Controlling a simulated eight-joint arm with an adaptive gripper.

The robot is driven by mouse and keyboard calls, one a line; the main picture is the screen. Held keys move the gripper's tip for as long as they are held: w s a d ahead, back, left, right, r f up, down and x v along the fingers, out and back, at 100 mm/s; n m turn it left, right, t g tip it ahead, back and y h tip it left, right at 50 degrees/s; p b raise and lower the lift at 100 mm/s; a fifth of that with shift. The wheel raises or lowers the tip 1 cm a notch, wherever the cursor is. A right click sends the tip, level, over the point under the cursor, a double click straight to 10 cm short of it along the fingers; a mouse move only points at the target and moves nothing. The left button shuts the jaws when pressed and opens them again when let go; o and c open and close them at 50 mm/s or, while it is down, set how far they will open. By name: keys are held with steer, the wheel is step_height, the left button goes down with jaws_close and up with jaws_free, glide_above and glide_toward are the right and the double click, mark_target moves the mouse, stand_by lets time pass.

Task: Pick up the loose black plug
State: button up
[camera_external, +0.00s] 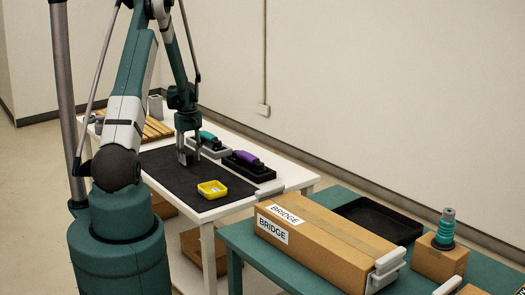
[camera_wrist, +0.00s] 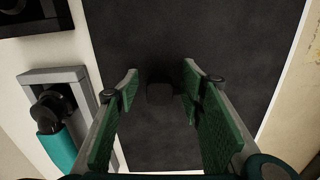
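The loose black plug (camera_wrist: 160,93) is a small dark block on the black mat (camera_wrist: 225,30), low in contrast against it. In the wrist view it lies between the tips of my gripper (camera_wrist: 161,76), with dark mat showing on both sides. My gripper is open, its green-padded fingers spread apart and not visibly touching the plug. In the external view my gripper (camera_external: 188,157) points down low over the mat, left of the grey cradle. I cannot make out the plug there. The exact height of the fingertips above the mat is unclear.
A grey cradle (camera_wrist: 88,92) with a teal handset (camera_wrist: 58,152) stands close left in the wrist view. A black cradle (camera_external: 262,174) with a purple handset (camera_external: 246,157) stands right of it.

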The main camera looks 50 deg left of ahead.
mark_target(190, 155)
steer(key=c, duration=1)
steer(key=shift+r, duration=0.15)
steer(key=shift+r, duration=4.85)
